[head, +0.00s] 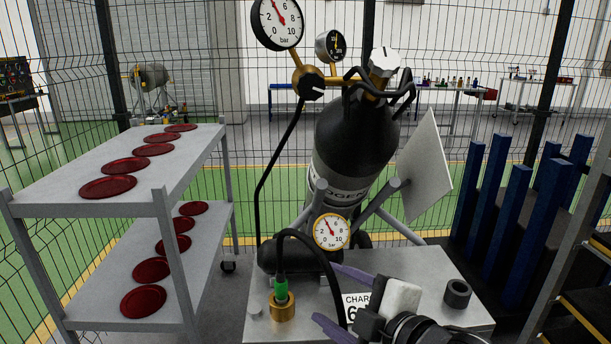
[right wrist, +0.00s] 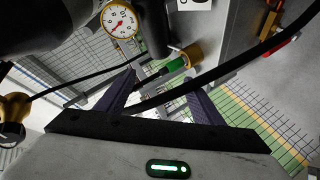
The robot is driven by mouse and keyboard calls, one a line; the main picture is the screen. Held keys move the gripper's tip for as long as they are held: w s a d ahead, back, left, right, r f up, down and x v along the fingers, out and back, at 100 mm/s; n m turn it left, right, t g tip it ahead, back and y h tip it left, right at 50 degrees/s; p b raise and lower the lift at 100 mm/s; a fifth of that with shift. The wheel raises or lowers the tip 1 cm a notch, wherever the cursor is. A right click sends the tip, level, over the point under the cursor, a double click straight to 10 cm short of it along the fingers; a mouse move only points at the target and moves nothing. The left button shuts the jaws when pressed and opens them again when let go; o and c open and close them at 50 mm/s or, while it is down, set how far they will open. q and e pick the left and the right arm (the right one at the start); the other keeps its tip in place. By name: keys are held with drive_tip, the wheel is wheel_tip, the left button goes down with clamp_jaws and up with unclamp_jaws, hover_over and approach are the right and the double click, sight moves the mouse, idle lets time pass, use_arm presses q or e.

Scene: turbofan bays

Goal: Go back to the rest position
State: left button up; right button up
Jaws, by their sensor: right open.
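My right gripper (head: 325,293) is at the lower middle of the head view, its two purple fingers spread apart and nothing held. In the right wrist view its fingers (right wrist: 160,82) are also apart. A green connector (head: 281,289) on a black hose sits upright in a brass fitting (head: 282,308) on the grey bench block, left of the fingertips. In the right wrist view the green connector (right wrist: 177,64) and brass fitting (right wrist: 192,55) lie beyond the fingertips. The hose passes close to the fingers; contact cannot be told. My left gripper is not in view.
A nitrogen cylinder (head: 346,150) with gauges stands behind the grey block (head: 410,262). A lower gauge (head: 331,231) is near my right gripper. A two-shelf cart (head: 60,195) with red discs stands left. Blue posts (head: 507,222) stand right. Mesh fencing closes the back.

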drive_tip(key=s+d+f+m+g+h, duration=0.1)
drive_tip(key=s+d+f+m, duration=0.3)
drive_tip(key=f, duration=0.7)
drive_tip(key=s+d+f+m+g+h, duration=0.1)
drive_tip(key=s+f+m+h, duration=0.1)
drive_tip(key=s+f+m, duration=0.65)
drive_tip(key=s+d+f+m+h, duration=0.1)
drive_tip(key=s+d+f, duration=0.1)
drive_tip(key=s+f, duration=0.3)
drive_tip(key=s+d+f+m+g+h, duration=0.1)
drive_tip(key=s+d+f+m, duration=0.1)
drive_tip(key=s+f, duration=0.4)
wheel_tip(320, 180, down, 3)
drive_tip(key=shift+d+r+g, duration=0.1)
drive_tip(key=shift+d+g, duration=0.2)
drive_tip(key=shift+d, duration=0.45)
